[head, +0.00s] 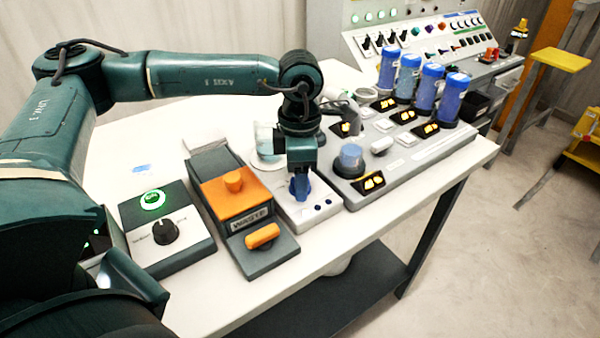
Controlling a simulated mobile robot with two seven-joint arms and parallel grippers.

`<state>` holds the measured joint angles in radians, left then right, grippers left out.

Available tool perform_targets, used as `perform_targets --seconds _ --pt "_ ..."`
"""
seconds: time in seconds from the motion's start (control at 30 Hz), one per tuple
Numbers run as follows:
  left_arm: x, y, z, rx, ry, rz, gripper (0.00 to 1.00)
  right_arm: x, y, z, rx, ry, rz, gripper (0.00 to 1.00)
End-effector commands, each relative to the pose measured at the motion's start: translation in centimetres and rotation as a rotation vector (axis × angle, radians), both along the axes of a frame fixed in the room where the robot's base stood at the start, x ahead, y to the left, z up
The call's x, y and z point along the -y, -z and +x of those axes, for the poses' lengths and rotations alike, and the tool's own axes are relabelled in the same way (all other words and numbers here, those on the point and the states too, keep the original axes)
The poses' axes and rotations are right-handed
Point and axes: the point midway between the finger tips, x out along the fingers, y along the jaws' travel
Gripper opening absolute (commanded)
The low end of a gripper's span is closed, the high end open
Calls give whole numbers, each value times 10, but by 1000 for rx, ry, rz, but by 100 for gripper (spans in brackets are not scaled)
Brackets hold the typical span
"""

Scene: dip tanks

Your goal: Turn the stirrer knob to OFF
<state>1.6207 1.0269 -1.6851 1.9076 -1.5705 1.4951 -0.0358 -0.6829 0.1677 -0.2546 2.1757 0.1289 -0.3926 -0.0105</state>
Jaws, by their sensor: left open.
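The stirrer (322,208) looks like a white box between the orange-and-grey waste unit and the grey tank panel. A clear beaker (268,148) stands at its back. My left gripper (300,186) points straight down over the stirrer's front part. It is open. A blue shape, which seems to be the stirrer knob, shows at its fingertips; the gripper hides most of it. I cannot tell whether the fingers touch it, or read its pointer or any OFF mark. My right gripper is not in view.
The waste unit (272,258) with orange knobs stands left of the stirrer. Further left is a box with a black knob (165,231) and a lit green button (152,199). The tank panel (425,152) with several blue-capped cylinders stands close on the right.

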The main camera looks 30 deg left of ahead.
Motion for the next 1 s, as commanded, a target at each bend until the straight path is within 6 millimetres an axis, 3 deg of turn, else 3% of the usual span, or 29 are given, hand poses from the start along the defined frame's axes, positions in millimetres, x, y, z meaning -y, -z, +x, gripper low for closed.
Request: perform_targets --seconds 0.17,0.7,1.0 --pt "0 0 0 0 0 0 55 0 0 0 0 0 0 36" --pt "0 0 0 0 0 0 12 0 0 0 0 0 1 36" --pt "0 0 1 2 -41 -1 11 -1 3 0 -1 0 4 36"
